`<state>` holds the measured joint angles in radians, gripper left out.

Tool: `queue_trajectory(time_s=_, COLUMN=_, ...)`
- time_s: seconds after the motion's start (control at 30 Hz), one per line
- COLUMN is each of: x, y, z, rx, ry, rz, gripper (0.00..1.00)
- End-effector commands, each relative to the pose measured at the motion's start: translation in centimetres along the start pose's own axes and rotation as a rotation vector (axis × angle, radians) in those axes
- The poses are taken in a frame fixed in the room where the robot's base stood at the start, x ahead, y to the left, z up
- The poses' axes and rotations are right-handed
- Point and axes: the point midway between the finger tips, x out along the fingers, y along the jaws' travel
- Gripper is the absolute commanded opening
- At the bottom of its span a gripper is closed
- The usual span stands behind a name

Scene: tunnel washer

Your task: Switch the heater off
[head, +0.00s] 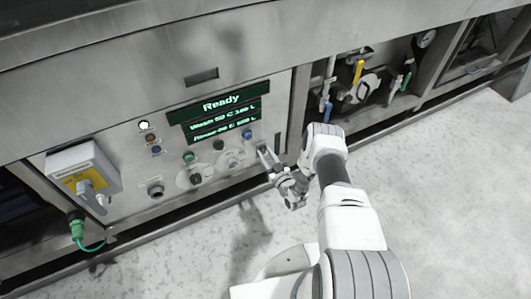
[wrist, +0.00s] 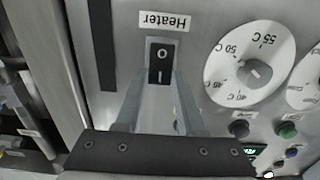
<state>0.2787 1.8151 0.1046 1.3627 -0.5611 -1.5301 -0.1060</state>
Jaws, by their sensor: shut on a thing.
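The heater switch (wrist: 160,62) is a small black rocker marked O and I on a pale plate, below an upside-down "Heater" label (wrist: 164,21) in the wrist view. The O end is nearest the label. My gripper (wrist: 161,82) has one finger on each side of the switch and is shut on it. In the head view my gripper (head: 267,158) is at the lower right of the control panel (head: 125,190). The switch is hard to make out there. I cannot tell which end of the rocker is pressed in.
A temperature dial (wrist: 255,73) is right of the switch in the wrist view, with small buttons (wrist: 287,130) nearby. The display (head: 221,101) reads "Ready". A yellow-and-grey isolator box (head: 83,175) is at the panel's left. Pipes with valves (head: 357,72) are to the right. The floor is clear.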

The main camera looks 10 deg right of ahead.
Motion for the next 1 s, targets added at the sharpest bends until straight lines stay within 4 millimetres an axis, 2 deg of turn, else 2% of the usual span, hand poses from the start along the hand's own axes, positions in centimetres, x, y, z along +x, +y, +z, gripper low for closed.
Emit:
queue_trajectory(time_s=0.5, x=-0.04, y=0.04, z=0.21, rx=0.000, ry=0.060, rz=0.001, gripper=0.00)
queue_trajectory(time_s=0.53, x=-0.04, y=0.03, z=0.22, rx=0.000, ry=0.060, rz=0.001, gripper=0.43)
queue_trajectory(time_s=0.67, x=-0.05, y=0.02, z=0.21, rx=0.000, ry=0.060, rz=0.001, gripper=0.66)
queue_trajectory(time_s=1.0, x=-0.06, y=0.00, z=0.20, rx=0.000, ry=0.059, rz=0.000, gripper=0.68)
